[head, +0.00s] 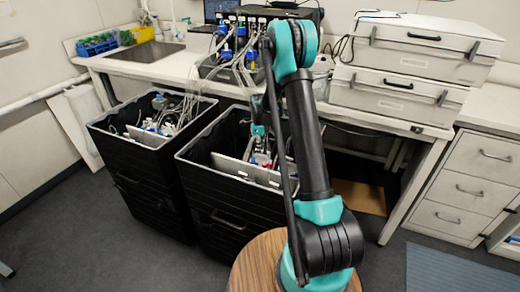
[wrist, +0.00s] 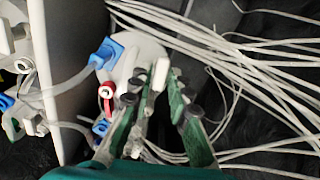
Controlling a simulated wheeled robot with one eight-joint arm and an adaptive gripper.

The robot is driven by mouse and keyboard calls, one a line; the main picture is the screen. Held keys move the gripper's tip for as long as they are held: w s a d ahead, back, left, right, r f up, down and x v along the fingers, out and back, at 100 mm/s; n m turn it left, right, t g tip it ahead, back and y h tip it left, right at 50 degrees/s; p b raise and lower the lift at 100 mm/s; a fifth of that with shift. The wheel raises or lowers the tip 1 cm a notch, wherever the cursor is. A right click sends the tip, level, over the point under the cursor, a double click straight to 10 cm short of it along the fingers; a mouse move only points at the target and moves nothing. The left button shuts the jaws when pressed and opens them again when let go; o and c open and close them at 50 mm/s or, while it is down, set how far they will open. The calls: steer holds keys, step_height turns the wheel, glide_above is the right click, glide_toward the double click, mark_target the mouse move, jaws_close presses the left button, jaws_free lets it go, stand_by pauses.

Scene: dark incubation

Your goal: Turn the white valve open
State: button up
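In the wrist view, my gripper (wrist: 158,92) is open, with its green fingers reaching up the picture. A small white upright piece that looks like the white valve (wrist: 161,72) shows between the fingertips, on or just over a white round cap (wrist: 142,48). I cannot tell whether either finger touches it. A blue connector (wrist: 105,53) and a red ring-shaped fitting (wrist: 106,91) are left of the fingers. In the head view, my arm reaches down into the right black crate (head: 240,205) and hides most of the gripper and the valve.
White tubes (wrist: 265,70) run close along the right of the gripper. A pale panel (wrist: 62,75) stands to its left. White cases (head: 400,90) stand at the right.

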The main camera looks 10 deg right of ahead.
jaws_close()
steer(key=shift+n, duration=0.3)
steer(key=n, duration=0.3)
steer(key=shift+w+n, duration=0.1)
steer(key=shift+n, duration=0.2)
steer(key=n, duration=0.4)
steer(key=shift+w+n, duration=0.1)
steer(key=shift+n, duration=0.2)
steer(key=n, duration=0.4)
steer(key=shift+n, duration=0.3)
steer(key=shift+w+n, duration=0.1)
steer(key=shift+n, duration=2.1)
steer(key=shift+o, duration=0.9)
jaws_free()
